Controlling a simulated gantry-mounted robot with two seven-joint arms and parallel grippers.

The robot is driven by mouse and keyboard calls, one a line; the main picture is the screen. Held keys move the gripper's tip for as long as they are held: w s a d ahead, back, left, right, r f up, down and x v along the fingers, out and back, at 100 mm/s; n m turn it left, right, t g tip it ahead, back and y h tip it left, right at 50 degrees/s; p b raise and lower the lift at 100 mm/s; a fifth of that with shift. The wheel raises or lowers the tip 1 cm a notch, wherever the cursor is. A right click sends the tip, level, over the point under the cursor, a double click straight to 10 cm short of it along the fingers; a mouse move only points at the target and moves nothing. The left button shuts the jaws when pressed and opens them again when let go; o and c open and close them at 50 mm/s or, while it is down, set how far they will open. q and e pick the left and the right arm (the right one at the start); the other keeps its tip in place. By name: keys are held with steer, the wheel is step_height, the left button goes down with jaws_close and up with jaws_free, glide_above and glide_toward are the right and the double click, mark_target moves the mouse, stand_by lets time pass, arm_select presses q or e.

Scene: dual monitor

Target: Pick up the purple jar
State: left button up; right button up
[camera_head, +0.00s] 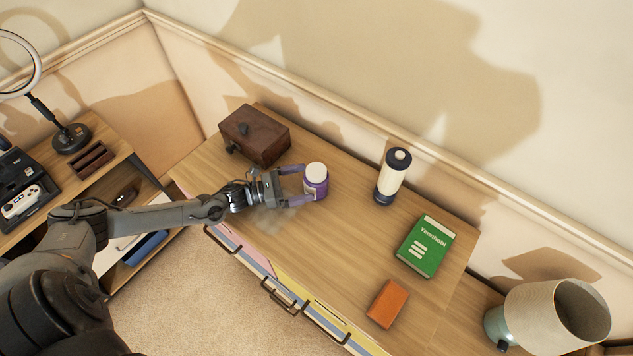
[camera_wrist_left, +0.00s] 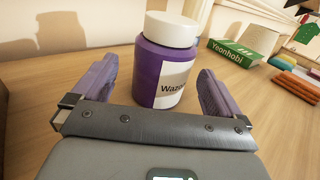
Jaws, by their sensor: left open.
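The purple jar (camera_head: 315,184) has a white lid and a pale label, and stands upright on the wooden desk (camera_head: 350,230). My left gripper (camera_head: 300,185) is open at the jar, with one finger on either side of it. In the left wrist view the jar (camera_wrist_left: 165,70) stands between the open fingers of the left gripper (camera_wrist_left: 157,92). Gaps show between the jar and both fingers there. The right gripper is in neither view.
A dark wooden box (camera_head: 256,137) stands behind the gripper. A cream and navy cylinder (camera_head: 392,177), a green book (camera_head: 426,246) and an orange book (camera_head: 388,304) sit to the right. A lamp (camera_head: 550,315) stands at far right. The desk between jar and cylinder is clear.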

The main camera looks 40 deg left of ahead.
mark_target(321, 179)
arm_select(q)
steer(key=shift+p+x, duration=0.3)
steer(key=shift+x, duration=2.8)
steer(key=shift+s+d+r, duration=0.1)
steer(key=shift+s+d, duration=0.05)
steer(key=c, duration=1.2)
